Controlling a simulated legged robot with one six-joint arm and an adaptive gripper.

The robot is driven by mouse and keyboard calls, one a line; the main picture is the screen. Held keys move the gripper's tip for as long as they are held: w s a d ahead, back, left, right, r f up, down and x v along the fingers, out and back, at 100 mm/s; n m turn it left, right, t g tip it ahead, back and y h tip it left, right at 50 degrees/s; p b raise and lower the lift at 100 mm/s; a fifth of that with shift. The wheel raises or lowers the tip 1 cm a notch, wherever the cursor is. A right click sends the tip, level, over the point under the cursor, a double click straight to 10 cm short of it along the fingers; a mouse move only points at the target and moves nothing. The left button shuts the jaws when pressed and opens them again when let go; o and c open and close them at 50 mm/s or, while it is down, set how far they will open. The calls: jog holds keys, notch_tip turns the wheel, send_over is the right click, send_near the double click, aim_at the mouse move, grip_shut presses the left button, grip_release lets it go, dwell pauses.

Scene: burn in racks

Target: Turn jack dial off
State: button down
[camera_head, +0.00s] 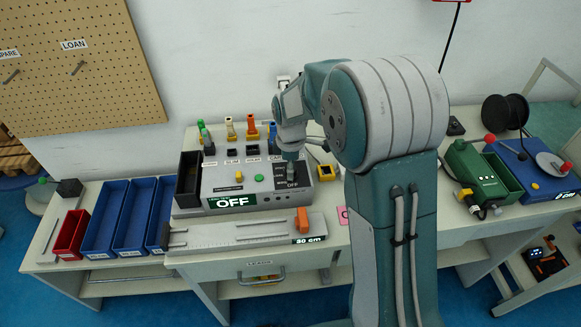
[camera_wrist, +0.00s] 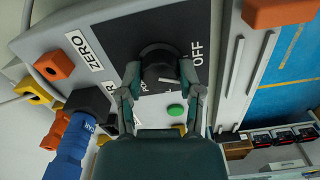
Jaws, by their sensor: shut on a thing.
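In the head view, my gripper (camera_head: 290,154) points down onto the black panel at the right end of the grey test box (camera_head: 222,180). It hides most of the dial there. The box's display (camera_head: 232,201) reads OFF. A green button (camera_wrist: 175,110) sits beside the dial.
Coloured plugs (camera_head: 230,128) stand behind the box. A long gauge with an orange slider (camera_head: 302,221) lies in front, reading 30 cm. Blue bins (camera_head: 106,213) and a red bin (camera_head: 71,232) are at left. A green device (camera_head: 478,174) stands at right.

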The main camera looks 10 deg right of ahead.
jog(key=n, duration=0.4)
jog(key=shift+n, duration=0.4)
dwell(0.4)
jog(key=shift+c, duration=1.3)
grip_release()
jog(key=shift+f, duration=0.1)
jog(key=shift+r, duration=0.2)
notch_tip(320, 180, up, 12)
jog(key=shift+f, duration=0.2)
jog(key=shift+w, duration=0.1)
